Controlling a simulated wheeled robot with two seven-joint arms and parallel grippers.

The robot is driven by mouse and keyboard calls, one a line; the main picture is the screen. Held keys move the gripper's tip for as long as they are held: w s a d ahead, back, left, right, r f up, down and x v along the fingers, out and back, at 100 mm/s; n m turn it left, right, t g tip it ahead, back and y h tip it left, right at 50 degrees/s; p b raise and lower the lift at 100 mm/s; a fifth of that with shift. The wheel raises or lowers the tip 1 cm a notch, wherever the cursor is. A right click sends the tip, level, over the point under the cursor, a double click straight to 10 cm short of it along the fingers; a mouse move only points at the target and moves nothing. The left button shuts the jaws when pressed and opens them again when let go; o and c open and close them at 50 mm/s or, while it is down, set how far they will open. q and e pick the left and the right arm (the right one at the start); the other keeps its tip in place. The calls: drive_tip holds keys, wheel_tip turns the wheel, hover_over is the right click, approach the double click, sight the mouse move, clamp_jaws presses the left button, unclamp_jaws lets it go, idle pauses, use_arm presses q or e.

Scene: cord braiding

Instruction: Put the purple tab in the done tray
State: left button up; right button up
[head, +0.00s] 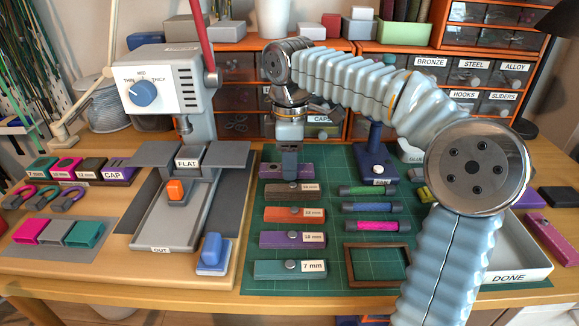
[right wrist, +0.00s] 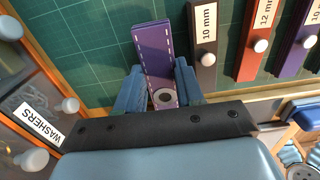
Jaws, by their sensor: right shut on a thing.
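The purple tab (right wrist: 152,45) has pale dashed stitching and a dark round eyelet near one end. In the right wrist view it lies between the two blue fingers of my right gripper (right wrist: 159,80), which are shut on it near the eyelet. In the head view the right gripper (head: 290,165) points down at the back of the green mat, with the tab (head: 270,171) at its tips. I cannot tell whether the tab touches the mat. The white done tray (head: 508,278) stands at the front right, partly hidden behind my right arm. My left gripper is not in view.
Brown (head: 280,192), orange (head: 285,214), purple (head: 282,239) and teal (head: 280,269) labelled bars lie in front of the gripper. Rolled cords (head: 370,208), an empty brown frame (head: 376,266) and a blue stand (head: 375,160) lie towards the tray. A grey press (head: 172,205) stands left.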

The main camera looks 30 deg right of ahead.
drive_tip(key=s+a+r, duration=0.5)
drive_tip(key=s+r, duration=0.6)
drive_tip(key=s, duration=0.2)
drive_tip(key=shift+r, duration=0.15)
